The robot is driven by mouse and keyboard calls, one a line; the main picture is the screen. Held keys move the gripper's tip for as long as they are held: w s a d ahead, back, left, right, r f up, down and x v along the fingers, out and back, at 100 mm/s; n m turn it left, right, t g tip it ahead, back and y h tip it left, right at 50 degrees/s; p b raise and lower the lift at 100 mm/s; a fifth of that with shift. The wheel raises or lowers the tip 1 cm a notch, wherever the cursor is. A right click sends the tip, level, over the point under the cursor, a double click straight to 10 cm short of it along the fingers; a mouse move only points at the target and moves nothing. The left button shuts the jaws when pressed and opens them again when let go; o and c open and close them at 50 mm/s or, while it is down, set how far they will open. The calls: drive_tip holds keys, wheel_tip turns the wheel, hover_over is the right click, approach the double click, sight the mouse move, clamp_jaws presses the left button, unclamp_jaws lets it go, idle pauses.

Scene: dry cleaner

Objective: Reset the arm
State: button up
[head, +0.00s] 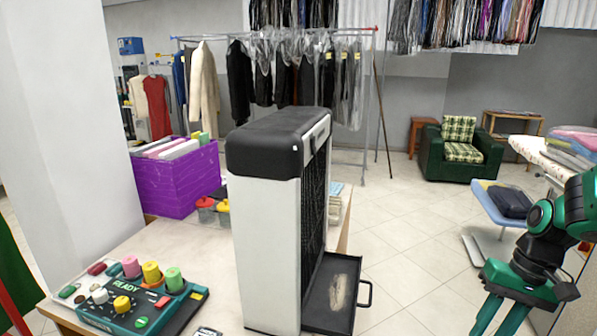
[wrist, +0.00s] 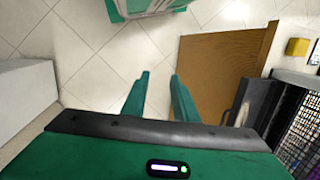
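My gripper (head: 502,318) is at the lower right in the head view, on a green and black arm that reaches in from the right edge. Its green fingers point down, and the lower frame edge cuts off their tips. In the wrist view my gripper (wrist: 159,82) shows two green fingers apart with only tiled floor between them. It is open and empty, and touches nothing that I can see.
A white and black upright machine (head: 268,225) with a drawer (head: 335,295) pulled out stands on the table (head: 205,250). A control box (head: 140,305) and purple crate (head: 175,190) are left. An ironing board (head: 545,160) is behind my arm. Tiled floor (head: 410,230) is clear.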

drive_tip(key=s+d+r+m+h, duration=0.1)
drive_tip(key=s+r, duration=0.2)
drive_tip(key=s, duration=0.3)
drive_tip(key=s+d+r+m+h, duration=0.1)
drive_tip(key=s+r, duration=0.2)
drive_tip(key=s, duration=0.4)
drive_tip(key=shift+s+d+r+m+t+h, duration=0.2)
drive_tip(key=shift+r+m+t+h, duration=0.1)
drive_tip(key=shift+r+m, duration=0.1)
